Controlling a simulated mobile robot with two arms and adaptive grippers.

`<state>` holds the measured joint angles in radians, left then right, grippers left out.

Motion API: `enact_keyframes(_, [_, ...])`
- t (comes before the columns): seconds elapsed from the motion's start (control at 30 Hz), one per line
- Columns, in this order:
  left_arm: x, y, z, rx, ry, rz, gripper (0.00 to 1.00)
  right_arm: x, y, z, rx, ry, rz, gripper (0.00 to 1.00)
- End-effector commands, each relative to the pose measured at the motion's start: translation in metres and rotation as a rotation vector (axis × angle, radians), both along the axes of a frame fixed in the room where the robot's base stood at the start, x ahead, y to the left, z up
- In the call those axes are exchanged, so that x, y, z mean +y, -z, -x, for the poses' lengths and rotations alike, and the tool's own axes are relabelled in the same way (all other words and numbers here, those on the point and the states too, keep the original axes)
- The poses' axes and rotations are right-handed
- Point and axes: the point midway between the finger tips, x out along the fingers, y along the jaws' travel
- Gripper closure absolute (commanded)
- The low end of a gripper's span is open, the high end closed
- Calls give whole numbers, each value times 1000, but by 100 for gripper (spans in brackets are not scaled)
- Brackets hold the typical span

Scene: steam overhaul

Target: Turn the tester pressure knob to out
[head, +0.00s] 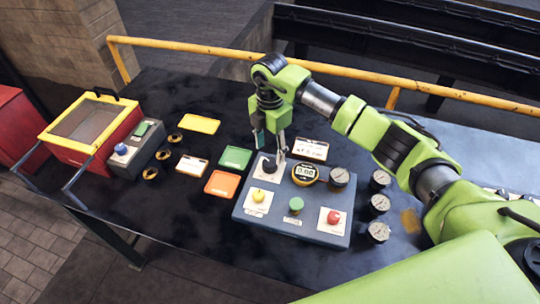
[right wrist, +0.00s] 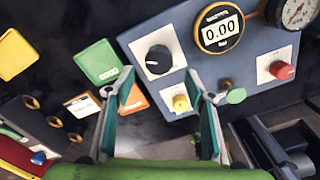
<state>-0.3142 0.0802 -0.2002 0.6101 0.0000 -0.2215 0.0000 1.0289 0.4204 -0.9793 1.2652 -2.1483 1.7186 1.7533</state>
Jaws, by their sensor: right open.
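The tester (head: 300,232) is a blue-grey box on the dark table, also filling the upper right of the right wrist view. Its black knob (right wrist: 158,59) sits on a white plate with a pale pointer mark; in the head view the knob (head: 269,166) is partly beside my finger. My right gripper (head: 270,148) is open just above the knob. In the right wrist view its fingertips (right wrist: 160,88) stand apart, with the knob beyond and between them, apparently not gripped. The round display (right wrist: 221,29) reads 0.00. My left gripper is not in view.
The tester also carries a yellow button (head: 258,196), a green button (head: 296,204), a red knob (head: 333,217) and a dial gauge (head: 339,177). Loose gauges (head: 379,204) lie to its right. Coloured cards (head: 222,184) lie left. A yellow rail (head: 200,49) runs behind.

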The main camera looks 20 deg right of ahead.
Motion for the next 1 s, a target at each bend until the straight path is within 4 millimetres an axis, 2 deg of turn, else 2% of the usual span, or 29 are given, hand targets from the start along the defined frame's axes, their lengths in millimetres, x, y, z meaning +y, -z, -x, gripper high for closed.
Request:
enact_keyframes(0.1, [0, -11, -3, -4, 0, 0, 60, 0, 22, 1, 5, 2, 0, 50])
enact_keyframes(0.3, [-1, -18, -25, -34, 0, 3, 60, 0, 48, 0, 1, 1, 0, 50])
enact_keyframes(0.4, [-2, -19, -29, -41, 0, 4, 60, 0, 54, 0, 1, 0, 0, 50])
enact_keyframes(0.7, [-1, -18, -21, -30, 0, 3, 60, 0, 57, 0, 0, 0, 1, 50])
enact_keyframes(0.73, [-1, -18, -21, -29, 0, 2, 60, 0, 57, 0, 0, 0, 1, 56])
enact_keyframes(0.87, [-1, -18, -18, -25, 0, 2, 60, 0, 57, 0, 0, 0, 0, 89])
enact_keyframes(1.0, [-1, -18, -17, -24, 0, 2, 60, 0, 57, 0, 0, 0, 0, 89])
